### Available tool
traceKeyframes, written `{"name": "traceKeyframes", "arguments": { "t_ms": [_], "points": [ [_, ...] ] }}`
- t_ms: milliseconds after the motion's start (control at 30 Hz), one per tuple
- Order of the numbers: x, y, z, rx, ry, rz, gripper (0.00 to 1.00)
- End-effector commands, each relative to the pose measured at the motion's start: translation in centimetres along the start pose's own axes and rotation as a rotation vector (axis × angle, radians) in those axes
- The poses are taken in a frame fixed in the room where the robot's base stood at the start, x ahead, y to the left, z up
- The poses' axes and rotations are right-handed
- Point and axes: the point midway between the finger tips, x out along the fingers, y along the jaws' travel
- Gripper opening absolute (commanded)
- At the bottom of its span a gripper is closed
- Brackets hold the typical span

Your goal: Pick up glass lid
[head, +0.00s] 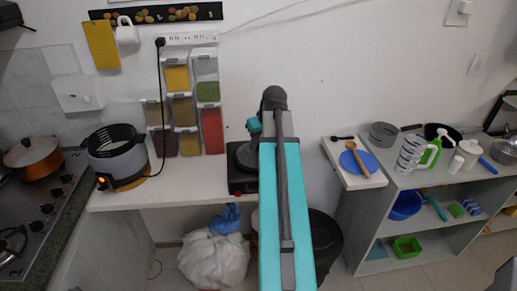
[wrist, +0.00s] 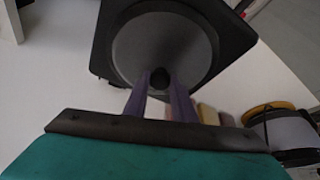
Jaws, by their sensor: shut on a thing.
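In the wrist view, my gripper (wrist: 160,84) has its two purple fingers shut on the dark knob of the glass lid (wrist: 166,36). The lid shows as a round, dark grey disc over a black, square-cornered hot plate (wrist: 103,52). I cannot tell whether the lid touches the plate or is a little above it. In the head view, the black hot plate (head: 236,183) stands on the white counter, partly behind my teal arm.
An air-fryer-like pot (head: 117,158) stands left on the counter (head: 150,198). Spice dispensers (head: 211,128) hang on the wall just left of the hot plate. A blue plate (head: 362,163) with a wooden spoon lies on the right counter. Counter between pot and hot plate is clear.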

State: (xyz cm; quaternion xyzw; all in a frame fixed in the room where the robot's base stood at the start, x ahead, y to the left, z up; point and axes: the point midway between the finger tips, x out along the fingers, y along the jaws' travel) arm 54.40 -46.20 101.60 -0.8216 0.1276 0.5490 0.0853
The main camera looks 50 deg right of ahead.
Motion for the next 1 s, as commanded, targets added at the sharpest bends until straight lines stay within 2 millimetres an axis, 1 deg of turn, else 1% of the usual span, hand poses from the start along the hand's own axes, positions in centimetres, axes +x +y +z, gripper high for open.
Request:
{"name": "traceKeyframes", "arguments": {
  "t_ms": [167, 367, 700, 733, 1000],
  "points": [
    [-0.3, 0.0, -0.2, 0.0, 0.002, 0.001, 0.0],
    [-1.2, 0.1, -0.6, 0.0, 0.002, 0.001, 0.0],
    [-3.3, 0.1, -1.5, 0.0, 0.002, 0.001, 0.0],
    [-3.4, -0.1, -0.9, 0.001, 0.001, 0.001, 0.0],
    [-4.6, -0.7, 1.5, 0.0, 0.002, 0.001, 0.0]
  ]
}}
